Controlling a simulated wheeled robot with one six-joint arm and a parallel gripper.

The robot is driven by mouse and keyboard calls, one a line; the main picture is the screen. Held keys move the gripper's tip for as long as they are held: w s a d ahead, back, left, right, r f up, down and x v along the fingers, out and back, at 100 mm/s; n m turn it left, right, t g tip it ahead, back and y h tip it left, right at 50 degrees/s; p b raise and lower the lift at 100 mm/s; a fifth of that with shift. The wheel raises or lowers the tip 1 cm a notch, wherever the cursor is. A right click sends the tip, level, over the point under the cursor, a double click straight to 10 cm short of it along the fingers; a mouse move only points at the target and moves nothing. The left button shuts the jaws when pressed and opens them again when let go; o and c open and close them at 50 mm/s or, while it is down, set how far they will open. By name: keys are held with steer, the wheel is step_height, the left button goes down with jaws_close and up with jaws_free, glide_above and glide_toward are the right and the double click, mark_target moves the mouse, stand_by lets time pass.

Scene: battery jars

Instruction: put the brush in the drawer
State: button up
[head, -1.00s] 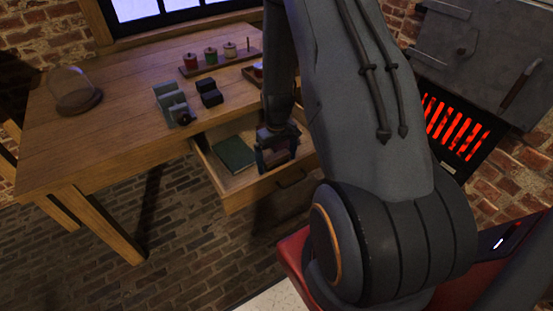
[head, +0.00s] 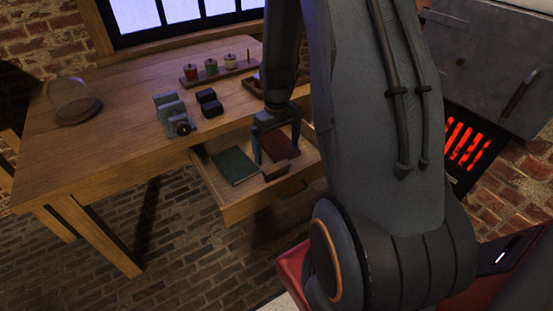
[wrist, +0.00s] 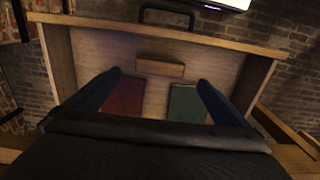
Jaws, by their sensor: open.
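The brush, a small brown block, (head: 276,173) lies in the open drawer (head: 240,208) near its front wall. It also shows in the wrist view (wrist: 160,67), lying flat on the drawer floor, apart from the fingers. My gripper (head: 277,155) is over the drawer, pointing down, with its fingers spread and nothing between them. In the wrist view the two fingers (wrist: 160,78) stand wide apart, with the brush beyond them. The drawer's bare floor (wrist: 90,55) shows around the brush.
A green book (head: 236,166) and a red book (head: 282,146) lie in the drawer. The wooden table (head: 110,150) carries a glass dome (head: 72,98), grey-green blocks (head: 170,110), dark blocks (head: 209,103) and a rack of spools (head: 212,68). A glowing stove (head: 467,142) stands at right.

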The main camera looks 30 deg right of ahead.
steer(key=s+a+r, duration=1.4)
steer(key=s+a, duration=0.1)
steer(key=shift+s+a+r, duration=0.3)
steer(key=shift+a, duration=0.1)
stand_by(0.7)
